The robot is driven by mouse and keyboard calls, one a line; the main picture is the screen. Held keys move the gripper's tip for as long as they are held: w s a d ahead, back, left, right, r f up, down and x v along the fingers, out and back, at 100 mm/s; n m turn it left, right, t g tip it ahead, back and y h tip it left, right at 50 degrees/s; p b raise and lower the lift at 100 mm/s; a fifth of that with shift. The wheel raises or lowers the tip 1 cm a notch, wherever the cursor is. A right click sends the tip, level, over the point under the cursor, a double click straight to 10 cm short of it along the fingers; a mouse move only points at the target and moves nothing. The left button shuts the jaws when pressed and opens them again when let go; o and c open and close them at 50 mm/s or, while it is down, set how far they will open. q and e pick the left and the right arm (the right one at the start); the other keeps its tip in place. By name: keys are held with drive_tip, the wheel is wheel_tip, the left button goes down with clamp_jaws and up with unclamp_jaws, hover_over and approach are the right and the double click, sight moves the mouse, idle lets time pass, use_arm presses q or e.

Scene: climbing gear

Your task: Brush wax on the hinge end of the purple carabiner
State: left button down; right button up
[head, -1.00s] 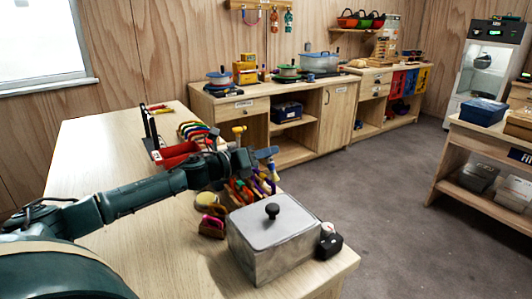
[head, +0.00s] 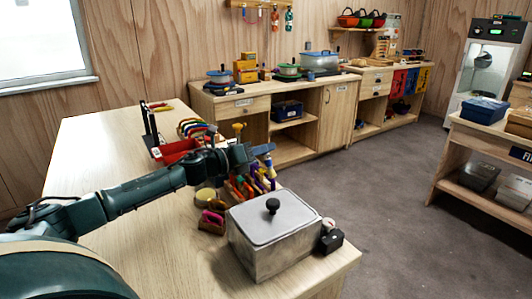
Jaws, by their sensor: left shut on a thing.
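My left gripper (head: 258,153) is raised above the long wooden bench. It is shut on a small tool, seemingly a brush, whose tan end (head: 238,127) sticks up beside the fingers. The rest of the tool is hidden by the gripper. A magenta-purple piece (head: 212,216), possibly the purple carabiner, sits in a small wooden holder on the bench, left of the metal box. Its hinge end cannot be made out. A round yellowish tin (head: 206,195), possibly the wax, stands just behind it. My right gripper is not in view.
A lidded metal box (head: 272,240) and a small black device (head: 331,243) stand at the bench's near right end. Several coloured pieces (head: 240,189) stand below the gripper. A red tray (head: 178,150) lies farther back. The bench's left part (head: 95,150) is clear.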

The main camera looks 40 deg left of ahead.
use_arm(q)
drive_tip(key=shift+w+a+f, duration=0.1)
drive_tip(key=shift+w+a, duration=0.1)
drive_tip(key=shift+a, duration=0.35)
drive_tip(key=shift+w+a+f, duration=0.1)
drive_tip(key=shift+w+a, duration=0.1)
drive_tip(key=shift+a, duration=0.35)
drive_tip(key=shift+r, duration=0.15)
drive_tip(key=shift+s+d+r, duration=0.1)
drive_tip(key=shift+s+d, duration=0.15)
drive_tip(key=shift+d, duration=0.4)
drive_tip(key=shift+s+d+f, duration=0.1)
drive_tip(key=shift+s+d, duration=0.15)
drive_tip(key=shift+d, duration=0.35)
drive_tip(key=shift+s+d+r, duration=0.1)
drive_tip(key=shift+s+d, duration=0.15)
drive_tip(key=shift+d, duration=0.4)
wheel_tip(320, 180, up, 6)
drive_tip(key=p, duration=0.5)
drive_tip(key=shift+p, duration=0.4)
wheel_tip(320, 180, up, 3)
drive_tip(key=p, duration=0.2)
drive_tip(key=shift+p, duration=0.3)
